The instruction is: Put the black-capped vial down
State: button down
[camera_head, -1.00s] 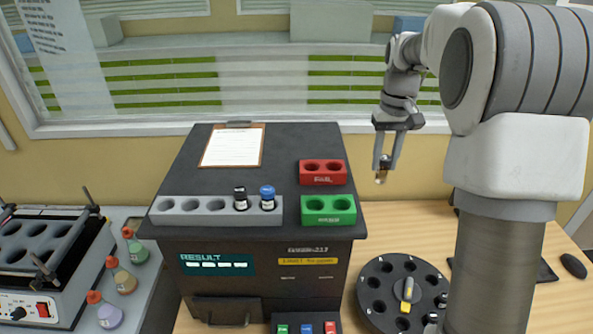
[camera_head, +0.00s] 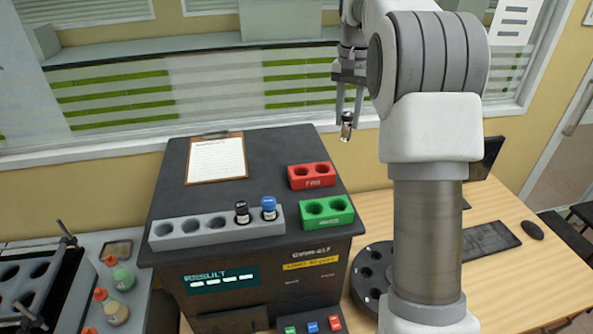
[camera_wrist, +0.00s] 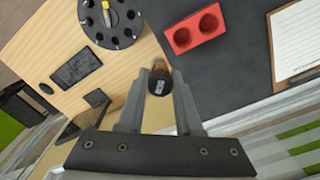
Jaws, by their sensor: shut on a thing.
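My gripper (camera_head: 348,112) is shut on a vial (camera_head: 347,128), which hangs below the fingertips, in the air behind and to the right of the red rack. In the wrist view the fingers (camera_wrist: 162,88) close on either side of the vial's black cap (camera_wrist: 160,82), with an amber body partly showing beyond it. Another black-capped vial (camera_head: 242,214) and a blue-capped vial (camera_head: 269,209) stand in the grey rack (camera_head: 213,220), whose other holes look empty. The red rack (camera_head: 312,175) and the green rack (camera_head: 327,210) have empty holes.
The racks sit on a dark analyser (camera_head: 197,260) with a clipboard (camera_head: 216,159) on top. A round black carousel (camera_head: 370,272) stands to its right, partly hidden by my arm. A keyboard (camera_head: 472,243) and mouse (camera_head: 532,229) lie farther right. A window is behind.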

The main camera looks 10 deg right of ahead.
jog(key=shift+a+f+p, duration=0.6)
jog(key=shift+a+f, duration=4.55)
jog(key=shift+a, duration=0.15)
jog(key=shift+f, duration=0.1)
jog(key=c, duration=0.6)
grip_release()
